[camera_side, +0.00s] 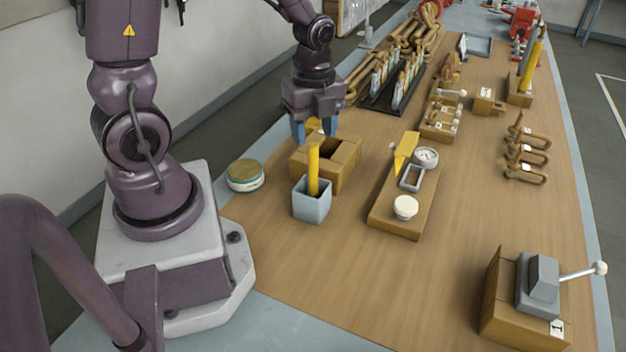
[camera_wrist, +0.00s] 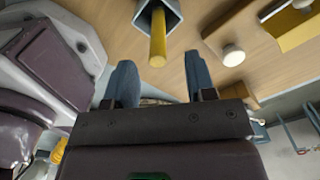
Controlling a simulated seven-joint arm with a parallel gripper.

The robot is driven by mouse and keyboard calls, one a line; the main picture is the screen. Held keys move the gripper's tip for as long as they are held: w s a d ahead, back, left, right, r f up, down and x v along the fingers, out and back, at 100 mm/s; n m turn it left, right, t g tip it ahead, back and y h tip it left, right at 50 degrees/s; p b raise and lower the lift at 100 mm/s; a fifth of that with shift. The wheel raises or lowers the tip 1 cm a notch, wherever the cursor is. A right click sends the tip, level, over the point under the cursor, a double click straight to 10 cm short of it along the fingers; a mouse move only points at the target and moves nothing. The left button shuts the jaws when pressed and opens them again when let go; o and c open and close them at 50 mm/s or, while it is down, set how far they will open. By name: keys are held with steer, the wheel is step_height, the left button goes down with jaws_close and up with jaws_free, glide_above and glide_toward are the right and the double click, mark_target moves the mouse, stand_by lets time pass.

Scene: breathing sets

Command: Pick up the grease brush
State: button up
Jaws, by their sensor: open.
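I take the grease brush to be the yellow handle (camera_side: 313,170) standing upright in a small grey square cup (camera_side: 312,207); its lower end is hidden inside the cup. In the wrist view the handle (camera_wrist: 158,38) points toward the camera out of the cup (camera_wrist: 173,12), ahead of the fingers. My gripper (camera_side: 315,132) is open, with blue fingers pointing down, above and behind the cup, near the wooden box. The wrist view shows the fingers (camera_wrist: 161,82) apart, with the handle beyond the gap and not between them.
An open wooden box (camera_side: 345,165) stands right behind the cup. A round tin (camera_side: 246,176) is to its left. A wooden block with a gauge and white knob (camera_side: 404,207) is to its right. A lever box (camera_side: 520,300) stands front right. The table front is clear.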

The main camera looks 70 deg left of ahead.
mark_target(313, 144)
steer(key=f, duration=0.5)
steer(key=shift+s+d+f, duration=0.15)
steer(key=shift+d+f, duration=0.05)
steer(key=shift+f, duration=0.1)
steer(key=shift+c, duration=0.2)
jaws_close()
